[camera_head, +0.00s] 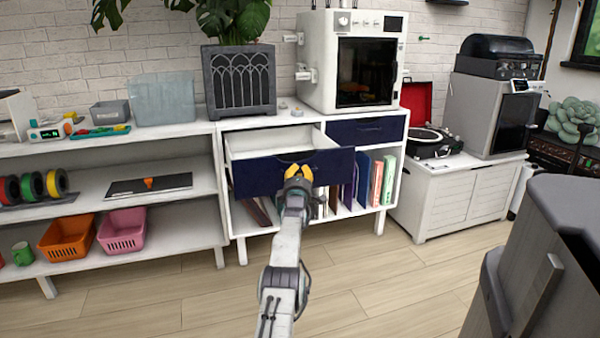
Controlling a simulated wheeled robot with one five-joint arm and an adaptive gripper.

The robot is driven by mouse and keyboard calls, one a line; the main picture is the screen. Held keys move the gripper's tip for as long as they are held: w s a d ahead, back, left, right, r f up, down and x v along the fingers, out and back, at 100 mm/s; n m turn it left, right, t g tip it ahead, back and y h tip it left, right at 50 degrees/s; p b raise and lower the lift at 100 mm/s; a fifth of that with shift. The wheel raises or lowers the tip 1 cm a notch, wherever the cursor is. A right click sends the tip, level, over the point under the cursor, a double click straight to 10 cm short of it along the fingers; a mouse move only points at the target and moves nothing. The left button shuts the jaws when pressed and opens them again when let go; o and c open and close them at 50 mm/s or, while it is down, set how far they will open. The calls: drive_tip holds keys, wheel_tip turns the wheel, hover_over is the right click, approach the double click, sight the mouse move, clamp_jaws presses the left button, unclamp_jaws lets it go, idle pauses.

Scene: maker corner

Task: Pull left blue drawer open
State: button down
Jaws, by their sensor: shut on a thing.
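The left blue drawer (258,177) is in the white cabinet (228,210) at the centre of the head view. It stands pulled out, and its white inside (265,143) shows from above and looks empty. My gripper (297,172), with yellow fingertips, is at the upper middle of the drawer's dark blue front. It is shut on the drawer's handle area, though the fingers hide the handle itself. The right blue drawer (366,130) beside it is closed flush with the cabinet.
Several upright books or binders (376,183) fill the shelf below the drawers. A white machine (325,62) and a grey planter (238,80) stand on top. A large dark grey object (540,250) stands close at the right front. The wooden floor (375,260) ahead is clear.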

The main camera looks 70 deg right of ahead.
drive_tip(key=c, duration=1.2)
unclamp_jaws()
drive_tip(key=shift+o, duration=0.2)
